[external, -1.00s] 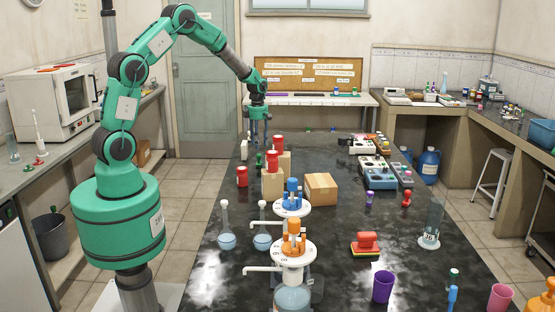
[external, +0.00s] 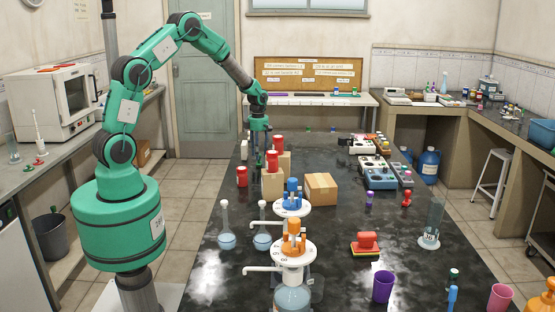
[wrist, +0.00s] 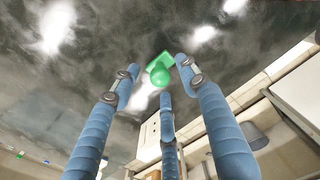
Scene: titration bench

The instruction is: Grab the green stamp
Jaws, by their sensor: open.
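The green stamp (wrist: 160,68) has a rounded knob and a squarer base, and in the wrist view it lies on the dark bench top just beyond my fingertips, between them. My gripper (external: 258,160) has blue-grey fingers; in the wrist view (wrist: 158,84) they are spread and empty, with several fingertips around the stamp's near side. In the external view my gripper is low over the far left part of the bench, and the stamp is mostly hidden behind its fingers. I cannot tell whether any finger touches the stamp.
A cardboard-coloured box (external: 321,187), flasks (external: 227,238) and a bottle with an orange pump (external: 293,245) stand nearer.

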